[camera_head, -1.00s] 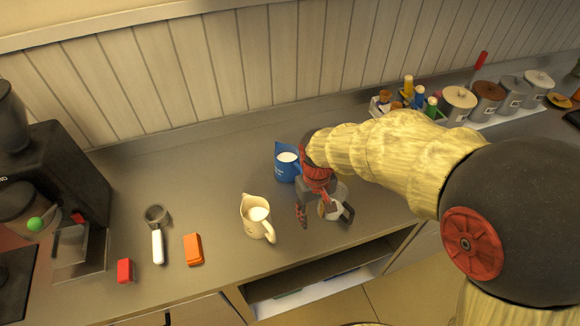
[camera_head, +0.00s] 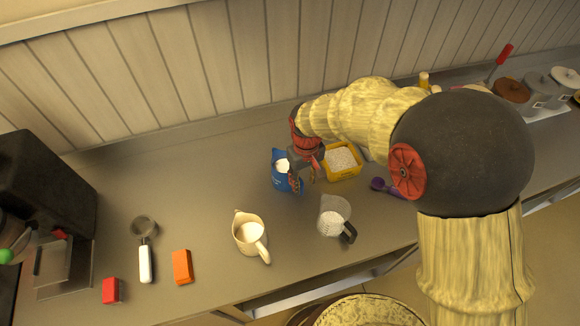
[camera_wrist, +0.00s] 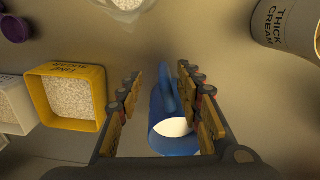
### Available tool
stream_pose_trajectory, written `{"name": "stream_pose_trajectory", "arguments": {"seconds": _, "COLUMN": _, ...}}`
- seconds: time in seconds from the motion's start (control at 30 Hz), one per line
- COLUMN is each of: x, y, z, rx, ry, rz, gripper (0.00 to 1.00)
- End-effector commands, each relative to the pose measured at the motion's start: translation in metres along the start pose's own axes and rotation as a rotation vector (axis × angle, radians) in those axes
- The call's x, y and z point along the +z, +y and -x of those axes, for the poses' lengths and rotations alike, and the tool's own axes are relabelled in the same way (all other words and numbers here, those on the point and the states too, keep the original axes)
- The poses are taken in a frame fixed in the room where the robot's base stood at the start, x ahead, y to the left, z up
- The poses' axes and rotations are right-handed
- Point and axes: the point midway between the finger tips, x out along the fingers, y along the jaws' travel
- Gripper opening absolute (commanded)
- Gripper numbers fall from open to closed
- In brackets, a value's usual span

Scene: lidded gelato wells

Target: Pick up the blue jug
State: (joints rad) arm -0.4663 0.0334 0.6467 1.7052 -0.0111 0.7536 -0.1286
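The blue jug (camera_head: 281,178) stands upright on the counter, with white contents showing at its mouth. My gripper (camera_head: 305,182) is over its handle side and hides part of it in the head view. In the wrist view, the blue jug (camera_wrist: 160,138) lies low between the two fingers. Its handle points up the picture, into the gap between the fingertips. My gripper (camera_wrist: 160,82) is open, with a visible gap on the handle's left and a narrower one on its right. Whether a finger touches the jug is not clear.
A cream jug (camera_head: 246,234) and a clear jug (camera_head: 331,212) with a black handle stand nearer the front. A yellow tub (camera_head: 345,175) of pale grains is close right of my gripper, beside a purple scoop (camera_head: 380,185). Counter left of the blue jug is clear.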

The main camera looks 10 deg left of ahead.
Motion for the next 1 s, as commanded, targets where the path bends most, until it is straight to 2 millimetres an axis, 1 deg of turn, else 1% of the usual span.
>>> {"name": "stream_pose_trajectory", "arguments": {"seconds": 0.13, "x": 0.001, "y": -0.001, "z": -0.017, "rx": -0.001, "ry": -0.004, "rz": 0.0, "gripper": 0.36}}
{"name": "stream_pose_trajectory", "arguments": {"seconds": 0.37, "x": -0.001, "y": -0.003, "z": -0.034, "rx": -0.001, "ry": -0.004, "rz": 0.0, "gripper": 0.36}}
{"name": "stream_pose_trajectory", "arguments": {"seconds": 0.53, "x": -0.004, "y": -0.008, "z": -0.059, "rx": -0.001, "ry": -0.005, "rz": 0.001, "gripper": 0.36}}
{"name": "stream_pose_trajectory", "arguments": {"seconds": 0.63, "x": -0.004, "y": -0.007, "z": -0.071, "rx": 0.0, "ry": -0.003, "rz": 0.0, "gripper": 0.36}}
{"name": "stream_pose_trajectory", "arguments": {"seconds": 0.73, "x": -0.004, "y": -0.007, "z": -0.076, "rx": 0.0, "ry": -0.002, "rz": 0.0, "gripper": 0.36}}
{"name": "stream_pose_trajectory", "arguments": {"seconds": 0.9, "x": -0.004, "y": -0.007, "z": -0.075, "rx": 0.0, "ry": -0.001, "rz": 0.0, "gripper": 0.36}}
{"name": "stream_pose_trajectory", "arguments": {"seconds": 1.0, "x": -0.004, "y": -0.007, "z": -0.075, "rx": 0.0, "ry": -0.002, "rz": 0.0, "gripper": 0.31}}
